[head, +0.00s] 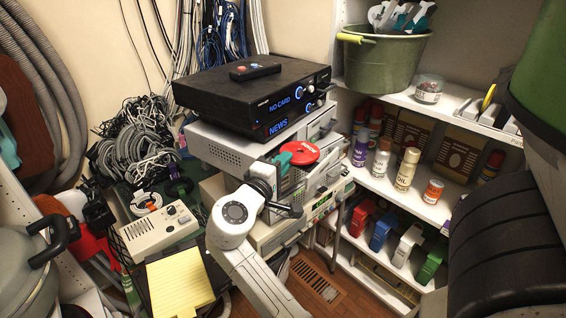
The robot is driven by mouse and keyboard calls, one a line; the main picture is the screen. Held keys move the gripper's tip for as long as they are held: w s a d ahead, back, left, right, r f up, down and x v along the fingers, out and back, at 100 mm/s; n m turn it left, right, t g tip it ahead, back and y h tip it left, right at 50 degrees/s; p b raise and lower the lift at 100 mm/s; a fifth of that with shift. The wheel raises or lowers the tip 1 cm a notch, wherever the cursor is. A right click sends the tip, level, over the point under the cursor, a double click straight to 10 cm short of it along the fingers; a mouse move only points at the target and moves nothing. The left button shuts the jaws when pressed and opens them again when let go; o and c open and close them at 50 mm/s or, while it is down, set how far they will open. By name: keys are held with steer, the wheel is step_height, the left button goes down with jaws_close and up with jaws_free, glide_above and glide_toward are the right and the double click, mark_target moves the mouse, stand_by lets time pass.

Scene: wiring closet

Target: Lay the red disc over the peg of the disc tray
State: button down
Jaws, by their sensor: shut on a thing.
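The red disc (300,153) is held up in front of the stacked grey devices, its face with pale lettering turned upward. My gripper (284,163) is shut at the disc's left edge, with green parts showing there; the exact contact is small and partly hidden. My white and black wrist stands just below and left of it. The disc tray and its peg cannot be made out clearly; the disc and my arm cover part of the device fronts behind them. I cannot tell how far the disc is from the peg.
A black player (245,97) with lit text and a remote (256,70) on top crowns the stack. Right are shelves with spray cans (406,169) and a green bucket (384,55). Left are coiled cables (133,150), a beige box (160,229) and a yellow notepad (180,283).

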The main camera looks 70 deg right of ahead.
steer(key=shift+f+b, duration=0.7)
steer(key=shift+f, duration=0.25)
stand_by(0.6)
steer(key=c, duration=1.2)
jaws_free()
steer(key=shift+o, duration=0.2)
steer(key=shift+w+a, duration=0.25)
steer(key=shift+a, duration=1)
steer(key=shift+w+a, duration=0.25)
steer(key=shift+a, duration=1)
steer(key=w+a+b, duration=0.2)
steer(key=a, duration=0.8)
steer(key=shift+a, duration=0.3)
